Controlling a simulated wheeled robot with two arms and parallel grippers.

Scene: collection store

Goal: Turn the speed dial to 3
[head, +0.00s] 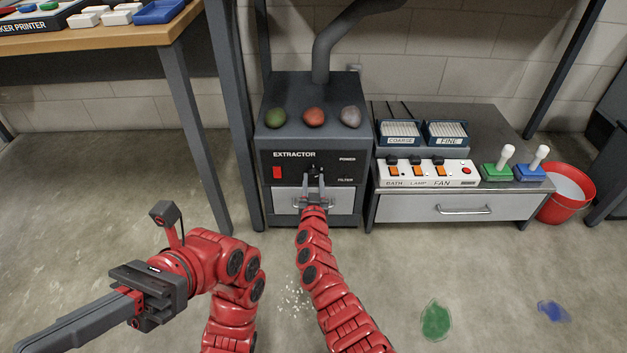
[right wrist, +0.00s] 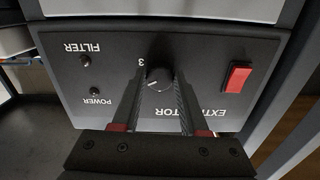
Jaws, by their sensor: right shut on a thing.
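The speed dial (right wrist: 160,79) is a round black knob on the dark front panel of the extractor (head: 267,150). My right gripper (head: 315,178) reaches the panel in the head view and covers most of the dial there. In the right wrist view, which shows the panel upside down, the right gripper (right wrist: 158,85) is shut on the dial, one finger on each side. A printed 3 shows beside the dial; a short pale mark on the knob is visible, but its exact setting is hard to read. My left gripper (head: 45,335) hangs at the lower left, away from the extractor.
A red switch (right wrist: 238,76) and small POWER and FILTER indicators share the panel. Three coloured stones, the middle one red (head: 314,117), rest on top. A switch strip (head: 428,172) stands on the low cabinet to the right. A red bucket (head: 568,200) stands beyond it.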

